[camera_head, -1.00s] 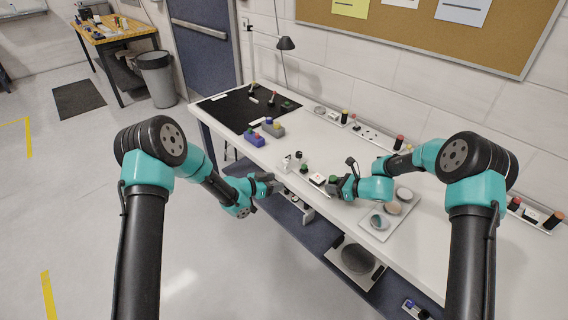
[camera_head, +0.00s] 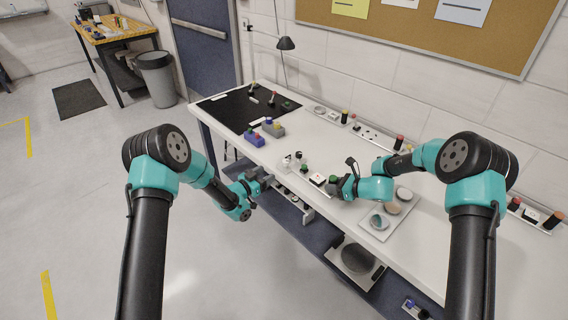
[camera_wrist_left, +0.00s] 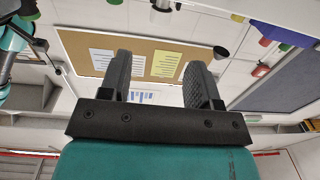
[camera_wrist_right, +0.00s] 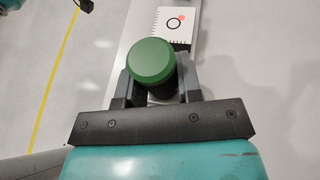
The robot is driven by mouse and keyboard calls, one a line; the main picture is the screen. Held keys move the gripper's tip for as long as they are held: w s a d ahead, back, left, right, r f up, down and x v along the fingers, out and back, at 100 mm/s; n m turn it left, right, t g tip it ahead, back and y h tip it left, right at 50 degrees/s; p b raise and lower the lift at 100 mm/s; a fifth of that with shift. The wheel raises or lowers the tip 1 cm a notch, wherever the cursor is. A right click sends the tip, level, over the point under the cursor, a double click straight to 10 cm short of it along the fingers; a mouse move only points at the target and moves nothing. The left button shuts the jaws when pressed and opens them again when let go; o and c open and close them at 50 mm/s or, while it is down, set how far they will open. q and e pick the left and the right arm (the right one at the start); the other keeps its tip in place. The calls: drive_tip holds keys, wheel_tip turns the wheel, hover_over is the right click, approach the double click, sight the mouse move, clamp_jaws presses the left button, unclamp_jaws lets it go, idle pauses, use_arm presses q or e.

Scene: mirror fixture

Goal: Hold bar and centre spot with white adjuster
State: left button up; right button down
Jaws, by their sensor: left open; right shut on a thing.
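My right gripper (camera_head: 336,184) is shut on a green-capped post (camera_wrist_right: 151,62) at the table's front edge. In the right wrist view the post stands between the fingers. Beyond it is a white card (camera_wrist_right: 176,22) with a black circle; the red spot (camera_wrist_right: 182,17) lies towards its upper right, off the circle's middle. The card also shows in the head view (camera_head: 317,179). White-topped knobs (camera_head: 287,161) stand left of the card. My left gripper (camera_head: 268,179) is open and empty, in front of the table edge, apart from the knobs. Its open fingers show in the left wrist view (camera_wrist_left: 158,80).
A grey tray with round pieces (camera_head: 376,234) lies right of my right gripper. Blue and grey blocks (camera_head: 254,139) and a black mat (camera_head: 240,107) lie at the table's left. Strips with coloured knobs (camera_head: 366,131) line the back. A lower shelf (camera_head: 318,238) runs below the table.

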sight(284, 162)
use_arm(q)
drive_tip(key=x, duration=1)
drive_tip(key=shift+w+d, duration=0.2)
drive_tip(key=shift+w, duration=0.05)
drive_tip(key=shift+c, duration=0.2)
drive_tip(key=c, duration=0.9)
